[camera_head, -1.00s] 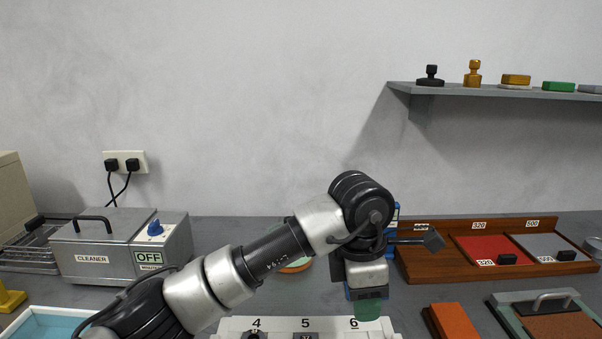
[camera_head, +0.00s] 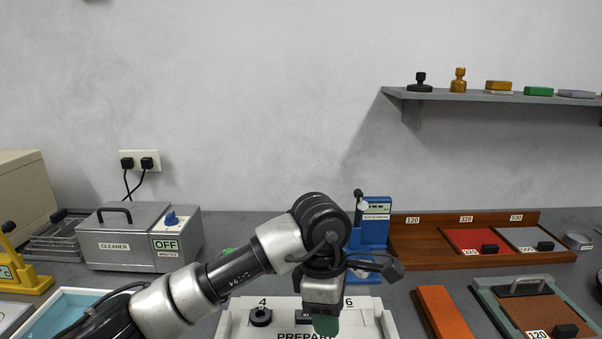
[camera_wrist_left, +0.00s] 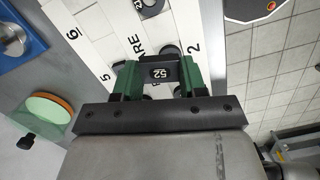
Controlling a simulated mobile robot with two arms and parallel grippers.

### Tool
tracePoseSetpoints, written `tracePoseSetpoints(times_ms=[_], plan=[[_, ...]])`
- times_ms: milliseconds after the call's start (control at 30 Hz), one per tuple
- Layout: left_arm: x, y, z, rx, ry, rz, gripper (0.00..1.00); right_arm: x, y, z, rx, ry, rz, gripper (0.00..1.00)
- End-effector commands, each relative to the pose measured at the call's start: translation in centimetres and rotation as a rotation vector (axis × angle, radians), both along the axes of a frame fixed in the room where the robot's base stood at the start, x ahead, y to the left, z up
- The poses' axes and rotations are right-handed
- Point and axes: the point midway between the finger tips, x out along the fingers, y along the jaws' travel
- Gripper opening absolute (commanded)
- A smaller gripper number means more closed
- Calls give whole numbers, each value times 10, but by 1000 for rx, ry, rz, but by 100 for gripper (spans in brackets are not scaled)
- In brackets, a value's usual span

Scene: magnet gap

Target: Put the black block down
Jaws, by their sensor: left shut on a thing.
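The black block (camera_wrist_left: 158,72) carries a white label reading 52. My left gripper (camera_wrist_left: 158,80) is shut on it, with a green finger on each side, as the left wrist view shows. In the head view my left gripper (camera_head: 325,324) points down over the white numbered tray (camera_head: 226,318), and the fingers' lower ends are cut off or hidden. The tray also shows under the block in the left wrist view (camera_wrist_left: 95,22). I cannot tell whether the block touches the tray. My right gripper is not in view.
A black ring (camera_head: 261,317) sits by number 4 on the tray. A blue device (camera_head: 372,225) stands behind my wrist. An orange bar (camera_head: 443,313) lies right of the tray. A wooden rack (camera_head: 420,252) and a cleaner (camera_head: 125,240) stand farther back.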

Motion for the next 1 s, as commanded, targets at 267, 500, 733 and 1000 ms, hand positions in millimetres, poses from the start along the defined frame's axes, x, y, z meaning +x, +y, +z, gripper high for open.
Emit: tracePoseSetpoints(times_ms=[267,500,733,1000], plan=[[-6,66,-15,2,5,-299,14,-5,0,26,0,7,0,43],[-41,149,-36,2,7,-734,14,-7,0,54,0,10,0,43],[-88,208,-47,0,5,-1108,14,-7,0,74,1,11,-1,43],[-116,234,-51,-3,2,-1307,14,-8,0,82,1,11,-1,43]])
